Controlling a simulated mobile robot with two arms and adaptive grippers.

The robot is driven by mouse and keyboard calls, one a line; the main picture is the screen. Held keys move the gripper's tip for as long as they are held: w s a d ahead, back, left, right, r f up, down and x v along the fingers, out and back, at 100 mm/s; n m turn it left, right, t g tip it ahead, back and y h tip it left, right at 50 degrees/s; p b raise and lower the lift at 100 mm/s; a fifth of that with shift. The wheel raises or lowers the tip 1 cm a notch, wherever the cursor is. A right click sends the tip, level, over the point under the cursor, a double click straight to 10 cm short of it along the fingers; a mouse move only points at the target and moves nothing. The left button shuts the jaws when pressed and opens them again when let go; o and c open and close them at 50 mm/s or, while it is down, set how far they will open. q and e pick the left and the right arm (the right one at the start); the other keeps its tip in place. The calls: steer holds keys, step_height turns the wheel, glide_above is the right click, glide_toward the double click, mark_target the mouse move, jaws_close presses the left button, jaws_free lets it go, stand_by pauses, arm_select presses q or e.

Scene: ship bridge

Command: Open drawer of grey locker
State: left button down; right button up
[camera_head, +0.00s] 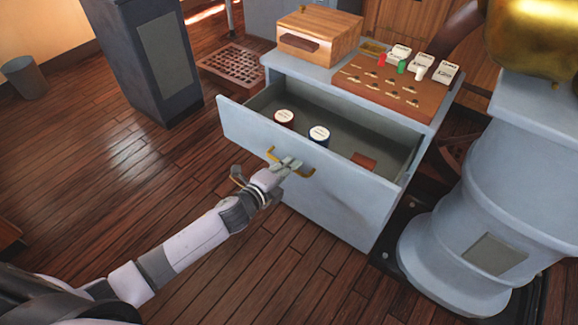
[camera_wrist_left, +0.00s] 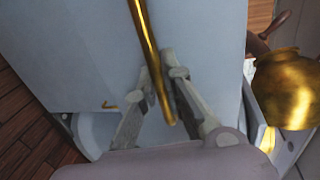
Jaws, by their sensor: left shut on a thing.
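The grey locker (camera_head: 340,212) stands at centre right in the head view. Its top drawer (camera_head: 235,126) is pulled well out. Inside lie two round-topped containers (camera_head: 284,117) (camera_head: 319,134) and a small reddish-brown item (camera_head: 364,160). My left gripper (camera_head: 290,166) is at the drawer front, shut on the brass handle (camera_head: 304,173). In the left wrist view, the brass handle (camera_wrist_left: 148,45) runs down between the fingers of my left gripper (camera_wrist_left: 160,92). My right gripper is not in view.
On the locker top are a wooden box (camera_head: 318,37) and a brown board (camera_head: 400,90) with small items. A grey pedestal with brass top (camera_head: 490,205) stands close on the right. A dark grey cabinet (camera_head: 150,60) stands back left. Wooden floor (camera_head: 110,190) is clear at left.

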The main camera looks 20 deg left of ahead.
arm_select(q)
steer(key=shift+w, duration=0.15)
steer(key=c, duration=2)
jaws_free()
steer(key=shift+o, duration=0.2)
steer(key=v, duration=1.2)
steer(key=shift+f, duration=0.1)
